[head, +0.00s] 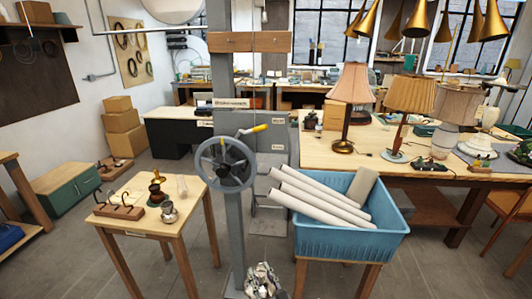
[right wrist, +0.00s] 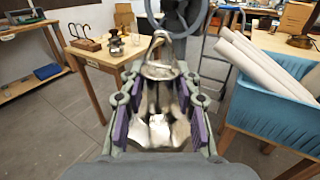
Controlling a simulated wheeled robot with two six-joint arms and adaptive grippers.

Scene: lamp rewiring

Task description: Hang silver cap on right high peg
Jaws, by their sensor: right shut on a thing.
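My right gripper (right wrist: 158,90) is shut on a shiny silver cap (right wrist: 158,125), between purple-padded fingers. A silver loop stands up at the cap's far end. In the head view my right gripper (head: 263,281) shows at the bottom edge, in front of the grey column and low, apart from the small table; the cap there is hard to tell from the fingers. A wooden block with dark hooked pegs (head: 119,208) sits on the small table's left part. It also shows in the right wrist view (right wrist: 86,43). I cannot tell which peg is the right high one. My left gripper is out of view.
The small wooden table (head: 152,228) also bears a brass piece (head: 157,190) and a small silver piece (head: 168,212). A grey column with a handwheel (head: 224,164) stands beside it. A blue bin (head: 350,244) with white rolls stands right. A lamp bench (head: 440,178) is behind.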

